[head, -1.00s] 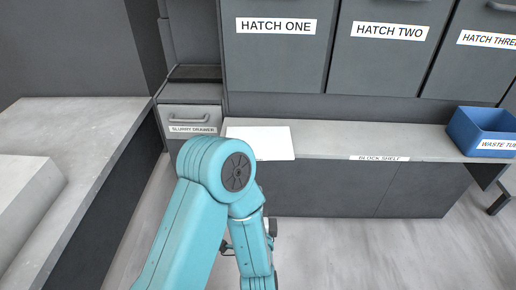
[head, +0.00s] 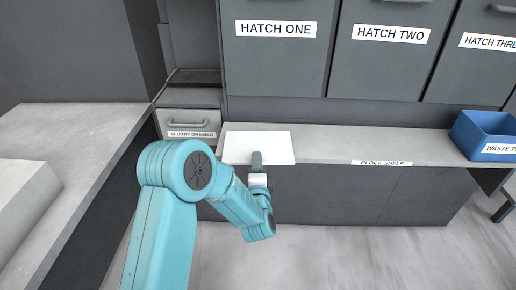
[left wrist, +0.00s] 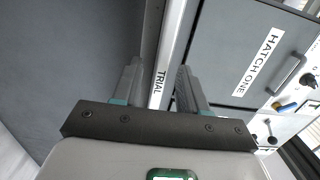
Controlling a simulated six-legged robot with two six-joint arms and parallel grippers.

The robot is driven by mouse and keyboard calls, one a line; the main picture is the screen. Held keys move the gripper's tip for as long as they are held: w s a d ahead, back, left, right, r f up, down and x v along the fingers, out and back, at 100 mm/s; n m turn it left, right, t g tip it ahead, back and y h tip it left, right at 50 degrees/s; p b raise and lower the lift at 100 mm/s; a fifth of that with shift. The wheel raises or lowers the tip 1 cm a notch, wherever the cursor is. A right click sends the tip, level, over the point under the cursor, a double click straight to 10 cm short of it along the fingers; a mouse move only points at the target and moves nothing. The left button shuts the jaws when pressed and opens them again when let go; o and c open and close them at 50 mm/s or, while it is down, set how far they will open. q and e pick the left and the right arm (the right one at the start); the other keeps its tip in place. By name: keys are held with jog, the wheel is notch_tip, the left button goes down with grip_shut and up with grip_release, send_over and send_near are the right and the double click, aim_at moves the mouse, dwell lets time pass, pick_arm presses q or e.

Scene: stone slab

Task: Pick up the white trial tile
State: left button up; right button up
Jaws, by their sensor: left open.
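The white trial tile (head: 245,143) lies flat on the block shelf, at the shelf's left end, and projects a little at its front edge. My left gripper (head: 257,158) is at the tile's front edge, right of its middle. In the left wrist view the tile's edge (left wrist: 174,50), marked TRIAL, runs between the two open fingers of my left gripper (left wrist: 158,75). Gaps show on both sides of the edge; I cannot tell how deep it sits between the fingers. My right gripper is in neither view.
The block shelf (head: 335,146) is bare right of the tile up to a blue waste tub (head: 485,133). Hatch one (head: 275,60) and hatch two stand behind it. The slurry drawer (head: 188,124) is at the left, beside a grey stone counter (head: 60,125).

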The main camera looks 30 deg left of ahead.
pick_arm(q)
grip_shut()
jog(key=shift+r, duration=0.1)
